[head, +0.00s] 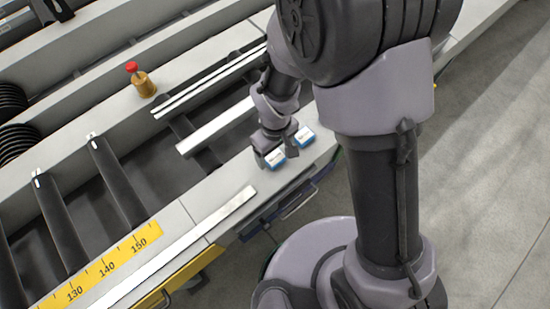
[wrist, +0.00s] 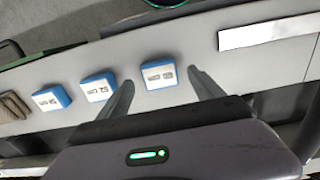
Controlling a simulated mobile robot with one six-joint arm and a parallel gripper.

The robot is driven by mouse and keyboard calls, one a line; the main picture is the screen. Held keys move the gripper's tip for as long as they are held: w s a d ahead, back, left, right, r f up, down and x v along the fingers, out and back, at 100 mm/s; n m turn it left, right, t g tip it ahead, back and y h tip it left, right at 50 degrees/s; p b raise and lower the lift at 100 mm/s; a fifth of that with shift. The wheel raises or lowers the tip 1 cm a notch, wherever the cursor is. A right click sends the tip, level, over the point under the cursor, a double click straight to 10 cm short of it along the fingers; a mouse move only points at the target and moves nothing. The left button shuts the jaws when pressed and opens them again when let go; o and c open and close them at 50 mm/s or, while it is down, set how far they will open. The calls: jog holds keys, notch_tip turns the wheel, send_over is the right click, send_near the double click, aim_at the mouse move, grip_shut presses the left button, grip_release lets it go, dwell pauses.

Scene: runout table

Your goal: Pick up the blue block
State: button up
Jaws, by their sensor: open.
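Three blue blocks with white labelled tops lie in a row on the pale ledge in the wrist view: the right one (wrist: 160,74), the middle one (wrist: 97,88) and the left one (wrist: 51,100). My gripper (wrist: 161,76) is open, its two fingers apart on either side of the right block, with visible gaps. It holds nothing. In the head view my gripper (head: 274,147) is low over the ledge. A blue block (head: 275,159) shows at its fingers and another (head: 304,137) lies just to the right. The third is not visible there, likely behind my arm.
The pale ledge (head: 180,229) carries a white strip (head: 230,209), also in the wrist view (wrist: 265,32). A brown ribbed object (wrist: 13,106) lies left of the blocks. Dark gaps lie between the table's bars.

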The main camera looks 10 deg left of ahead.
notch_tip(320, 180, down, 2)
jog(key=shift+f, duration=0.1)
jog(key=shift+r, duration=0.2)
jog(key=c, duration=1.5)
jog(key=shift+o, duration=0.2)
